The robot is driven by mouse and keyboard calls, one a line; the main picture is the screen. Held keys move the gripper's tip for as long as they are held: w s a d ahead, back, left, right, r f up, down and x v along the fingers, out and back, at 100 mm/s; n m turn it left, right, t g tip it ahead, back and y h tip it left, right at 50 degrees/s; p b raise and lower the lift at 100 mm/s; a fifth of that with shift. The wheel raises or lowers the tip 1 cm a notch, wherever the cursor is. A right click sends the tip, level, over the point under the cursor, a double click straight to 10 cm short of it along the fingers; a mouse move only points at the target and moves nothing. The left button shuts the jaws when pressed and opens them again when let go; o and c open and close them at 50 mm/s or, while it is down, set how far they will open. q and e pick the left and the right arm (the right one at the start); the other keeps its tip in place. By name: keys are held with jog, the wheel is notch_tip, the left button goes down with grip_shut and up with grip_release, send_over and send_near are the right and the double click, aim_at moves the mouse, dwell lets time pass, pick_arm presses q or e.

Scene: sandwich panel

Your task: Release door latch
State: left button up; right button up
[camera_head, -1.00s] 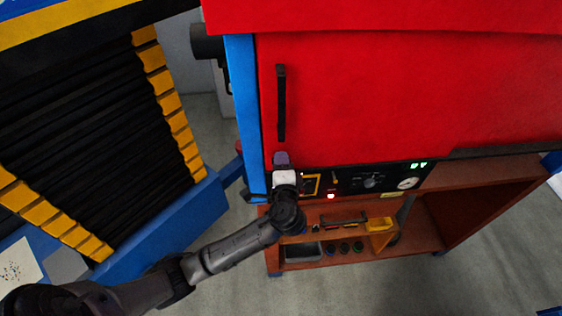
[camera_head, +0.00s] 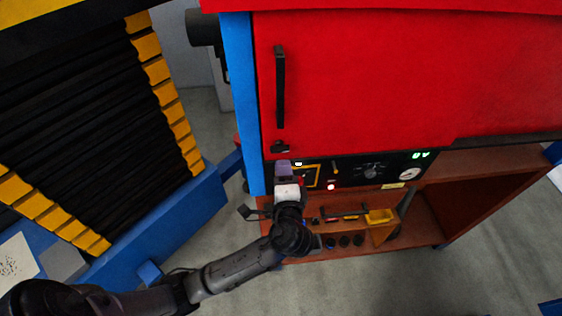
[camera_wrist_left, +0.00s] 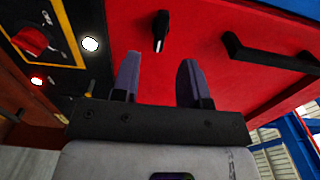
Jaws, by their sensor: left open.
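The red door (camera_head: 360,85) is shut in the head view, with a long black bar handle (camera_head: 280,88) near its left edge. A small black latch (camera_head: 280,147) sits below the handle at the door's lower left corner. The latch also shows in the left wrist view (camera_wrist_left: 161,32), beyond the gap between the fingers. My left gripper (camera_head: 283,168) is open and empty, just below the latch in the head view and apart from it. Its two purple fingers also show in the left wrist view (camera_wrist_left: 157,78). My right gripper is out of view.
A black control panel (camera_head: 345,174) with a red switch (camera_wrist_left: 35,40), lit lamps and a gauge lies beside the gripper. A brown shelf (camera_head: 425,222) below holds tools and a yellow bin (camera_head: 380,216). A blue post (camera_head: 243,100) borders the door.

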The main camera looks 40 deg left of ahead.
pick_arm(q)
jog(key=b+v, duration=0.1)
jog(key=v, duration=0.5)
jog(key=shift+s+d+b, duration=0.2)
jog(key=shift+b, duration=0.15)
jog(key=s+d+f+n+g+h, duration=0.2)
jog(key=d+f+n+h, duration=0.5)
jog(key=h, duration=0.5)
jog(key=s+a+f+g, duration=0.3)
jog(key=s+f, duration=0.3)
jog(key=s, duration=0.4)
jog(key=s+a+f+g+h+p, duration=0.1)
jog(key=s+a+f+g, duration=0.1)
jog(key=s+f, duration=0.5)
jog(key=s+g, duration=0.1)
jog(key=s, duration=0.1)
jog(key=shift+s+a+f+g, duration=0.3)
jog(key=shift+s+a, duration=0.05)
jog(key=shift+o, duration=0.2)
